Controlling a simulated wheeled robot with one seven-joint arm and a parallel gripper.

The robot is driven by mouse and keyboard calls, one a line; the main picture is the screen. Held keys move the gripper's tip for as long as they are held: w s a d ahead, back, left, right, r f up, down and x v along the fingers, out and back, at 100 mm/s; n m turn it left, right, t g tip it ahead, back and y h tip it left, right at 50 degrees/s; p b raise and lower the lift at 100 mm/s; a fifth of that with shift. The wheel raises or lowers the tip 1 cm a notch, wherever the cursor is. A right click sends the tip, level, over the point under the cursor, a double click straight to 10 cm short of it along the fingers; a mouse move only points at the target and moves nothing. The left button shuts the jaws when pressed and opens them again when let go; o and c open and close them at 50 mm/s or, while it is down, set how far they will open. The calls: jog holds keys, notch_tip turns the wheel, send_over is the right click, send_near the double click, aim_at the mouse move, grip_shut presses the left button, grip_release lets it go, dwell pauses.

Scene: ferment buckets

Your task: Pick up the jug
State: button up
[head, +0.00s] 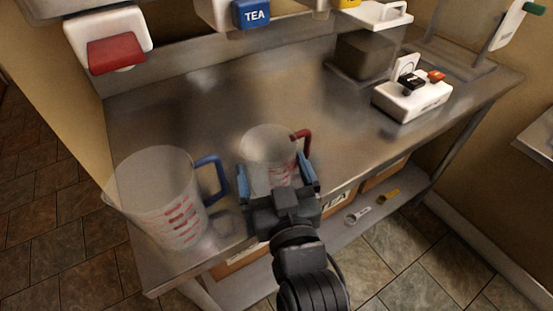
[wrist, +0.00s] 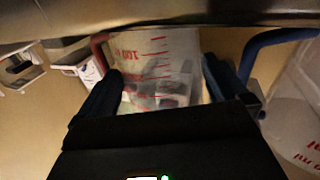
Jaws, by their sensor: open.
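A smaller clear jug with red markings (head: 268,150) and a red handle (head: 303,137) stands at the front of the steel counter. A larger clear jug (head: 160,195) with a blue handle (head: 213,175) stands to its left. My gripper (head: 275,172) is open at the smaller jug, with one blue finger on each side of its body. In the wrist view the smaller jug (wrist: 158,45) shows between the two fingers, its red handle beyond the left finger. Whether the fingers touch it, I cannot tell. The larger jug (wrist: 298,115) shows at the right edge there.
The steel counter (head: 200,105) is clear behind the jugs. A white device (head: 412,98) and a dark container (head: 362,55) stand at the right. A lower shelf (head: 340,228) holds boxes.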

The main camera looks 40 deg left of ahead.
jog(key=shift+x, duration=1.45)
jog(key=shift+c, duration=0.2)
jog(key=c, duration=0.7)
